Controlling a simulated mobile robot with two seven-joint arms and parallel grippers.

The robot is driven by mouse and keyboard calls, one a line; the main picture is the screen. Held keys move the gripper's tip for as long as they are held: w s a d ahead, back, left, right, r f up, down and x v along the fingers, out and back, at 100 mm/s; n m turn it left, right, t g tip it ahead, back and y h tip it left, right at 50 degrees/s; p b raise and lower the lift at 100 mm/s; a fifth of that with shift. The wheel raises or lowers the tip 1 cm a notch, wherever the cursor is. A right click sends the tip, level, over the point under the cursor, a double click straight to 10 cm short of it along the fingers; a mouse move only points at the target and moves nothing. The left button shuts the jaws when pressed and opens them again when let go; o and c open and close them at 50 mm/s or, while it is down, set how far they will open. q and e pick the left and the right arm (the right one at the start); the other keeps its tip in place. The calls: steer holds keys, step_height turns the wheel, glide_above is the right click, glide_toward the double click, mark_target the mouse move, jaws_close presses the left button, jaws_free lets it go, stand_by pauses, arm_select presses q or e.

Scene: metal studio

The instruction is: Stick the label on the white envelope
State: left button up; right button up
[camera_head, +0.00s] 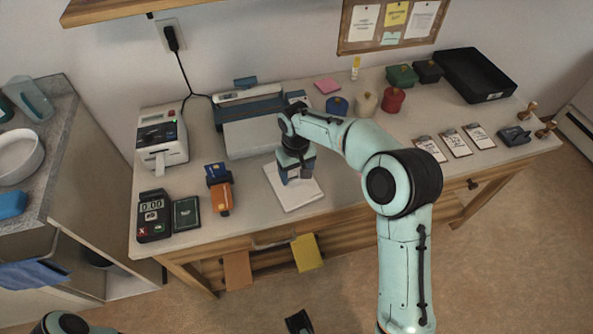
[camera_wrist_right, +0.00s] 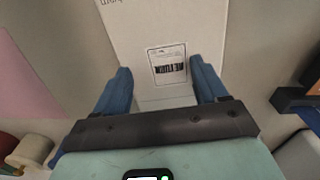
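The white envelope (camera_head: 298,201) lies flat on the table, below my right gripper (camera_head: 297,178). In the right wrist view the envelope (camera_wrist_right: 130,35) spreads out beyond the fingers, with upside-down print at its top edge. The label (camera_wrist_right: 168,66), white with a black frame and barcode, appears flat against the envelope. It sits between the blue fingertips of my right gripper (camera_wrist_right: 162,75), with space on both sides. These fingers are apart and hold nothing. In the head view the gripper hides the label. Only part of my left arm shows at the lower left.
The label printer (camera_head: 162,140), card reader (camera_head: 154,217) and orange tape dispenser (camera_head: 222,197) stand left of the envelope. A grey machine (camera_head: 250,135) is behind it. Jars (camera_head: 393,99), cards (camera_head: 455,143) and a black tray (camera_head: 478,75) are to the right.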

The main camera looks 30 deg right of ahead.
steer(key=shift+r, duration=0.3)
arm_select(q)
steer(key=shift+w+r+p, duration=0.25)
steer(key=shift+r+p, duration=0.85)
steer(key=shift+p, duration=0.05)
arm_select(e)
step_height(320, 180, up, 13)
steer(key=shift+a, duration=0.15)
steer(key=shift+f, duration=0.1)
jaws_close()
stand_by(0.4)
